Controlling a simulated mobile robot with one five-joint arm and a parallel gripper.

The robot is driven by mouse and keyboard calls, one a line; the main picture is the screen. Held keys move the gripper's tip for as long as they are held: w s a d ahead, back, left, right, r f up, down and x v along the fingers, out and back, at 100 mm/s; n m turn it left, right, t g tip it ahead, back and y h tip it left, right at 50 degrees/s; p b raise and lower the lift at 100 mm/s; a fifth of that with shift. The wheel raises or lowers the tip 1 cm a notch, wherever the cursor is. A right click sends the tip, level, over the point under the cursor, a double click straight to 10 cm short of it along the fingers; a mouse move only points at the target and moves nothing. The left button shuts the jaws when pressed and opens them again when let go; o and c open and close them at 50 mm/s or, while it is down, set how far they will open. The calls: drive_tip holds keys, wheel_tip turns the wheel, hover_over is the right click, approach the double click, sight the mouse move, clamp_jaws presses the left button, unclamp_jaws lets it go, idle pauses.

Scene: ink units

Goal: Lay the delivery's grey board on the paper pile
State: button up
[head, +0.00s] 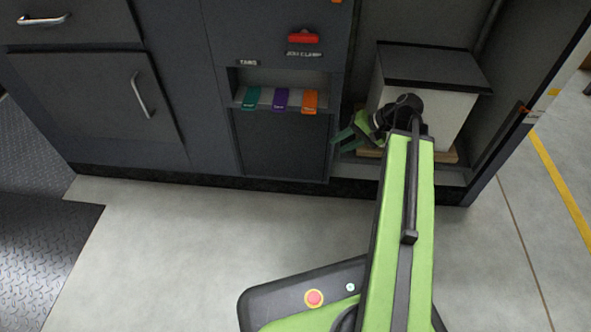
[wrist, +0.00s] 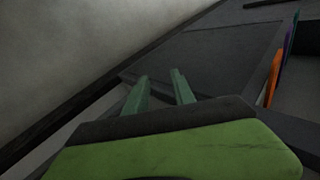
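A dark grey board (head: 430,66) lies flat on top of the white paper pile (head: 447,115) inside the open bay at the right of the cabinet. The pile stands on a wooden pallet (head: 450,156). My gripper (head: 341,141) is low in front of the bay's left edge, left of the pile and below the board, clear of the board. Its two green fingers point left. In the wrist view the fingers (wrist: 160,76) are apart with nothing between them. My arm hides part of the pile's front and the pallet. The wrist view does not show the board or the pile.
Teal (head: 251,98), purple (head: 280,99) and orange (head: 310,101) tags sit in a niche left of the bay. A red clamp piece (head: 303,38) is on the panel above. The bay's right wall (head: 515,110) stands close to the pile. The floor in front is clear.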

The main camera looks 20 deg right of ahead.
drive_tip(key=s+a+f+n+g+h, duration=0.1)
drive_tip(key=a+f+n+g+h, duration=0.1)
drive_tip(key=a, duration=0.6)
drive_tip(key=s+a+f+n+g+h, duration=0.1)
drive_tip(key=a+f+n+g+h, duration=0.1)
drive_tip(key=a, duration=0.7)
drive_tip(key=f+n+h, duration=0.1)
drive_tip(key=n+h, duration=0.1)
drive_tip(key=shift+s+f+n+h, duration=0.15)
drive_tip(key=shift+f+n+h, duration=0.15)
wheel_tip(320, 180, up, 54)
drive_tip(key=p, duration=5.4)
drive_tip(key=shift+a, duration=0.15)
